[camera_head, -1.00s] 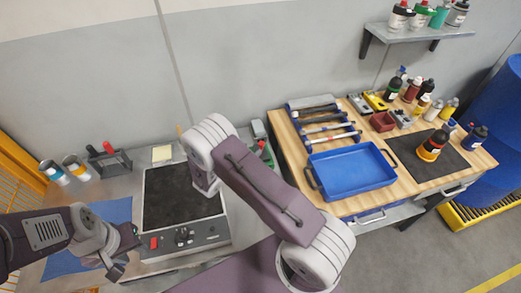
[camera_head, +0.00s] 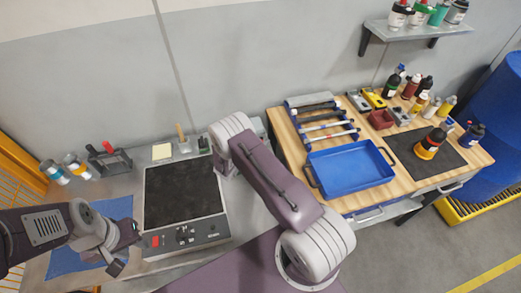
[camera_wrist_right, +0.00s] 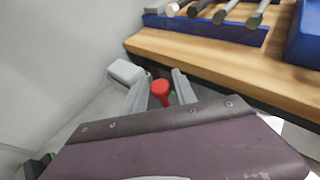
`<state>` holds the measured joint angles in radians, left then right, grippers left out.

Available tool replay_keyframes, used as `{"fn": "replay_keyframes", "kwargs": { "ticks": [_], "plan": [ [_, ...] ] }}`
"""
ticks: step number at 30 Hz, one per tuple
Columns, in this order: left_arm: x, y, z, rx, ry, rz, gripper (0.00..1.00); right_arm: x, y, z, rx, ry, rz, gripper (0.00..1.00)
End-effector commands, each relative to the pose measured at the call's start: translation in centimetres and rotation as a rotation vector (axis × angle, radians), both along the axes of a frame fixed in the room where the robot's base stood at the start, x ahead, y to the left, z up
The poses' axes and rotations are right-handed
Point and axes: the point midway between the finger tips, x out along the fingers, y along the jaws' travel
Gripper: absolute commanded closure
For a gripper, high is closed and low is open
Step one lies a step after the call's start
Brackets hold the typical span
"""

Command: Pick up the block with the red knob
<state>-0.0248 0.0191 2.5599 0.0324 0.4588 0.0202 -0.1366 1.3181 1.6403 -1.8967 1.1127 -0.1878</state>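The red knob (camera_wrist_right: 160,87) shows in the right wrist view, with a little green beside it; the block under it is mostly hidden by my gripper. In the head view my right arm hides it. My right gripper (camera_wrist_right: 160,75) is open, one finger on each side of the knob in the picture; I cannot tell whether they touch it. My left gripper (camera_head: 122,250) looks open and empty, over the front left of the bench near the hotplate-like box.
A black-topped box (camera_head: 184,193) with a control panel stands left of my right arm. A grey block (camera_wrist_right: 125,72) lies behind the knob, beside the wooden table (camera_head: 290,135). The table holds a blue tray (camera_head: 350,171) and several tools and bottles. A blue mat (camera_head: 75,255) lies left.

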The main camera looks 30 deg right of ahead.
Motion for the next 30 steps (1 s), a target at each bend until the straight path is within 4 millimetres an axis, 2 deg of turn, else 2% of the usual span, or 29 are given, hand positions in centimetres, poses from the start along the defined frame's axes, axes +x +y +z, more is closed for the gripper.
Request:
{"fn": "replay_keyframes", "kwargs": {
  "ticks": [1, 3, 30],
  "plan": [
    [0.00, 0.00, 0.00, 0.000, 0.000, 0.000, 0.64, 0.00, 0.01, 0.00, 0.000, 0.000, 0.000, 0.83],
    [0.00, 0.00, 0.00, 0.000, 0.000, 0.000, 0.64, -0.01, 0.01, 0.02, 0.000, 0.000, 0.000, 1.00],
    [0.00, 0.00, -0.01, 0.000, 0.000, 0.000, 0.64, -0.04, 0.01, -0.03, 0.001, 0.001, -0.001, 1.00]
  ]
}}
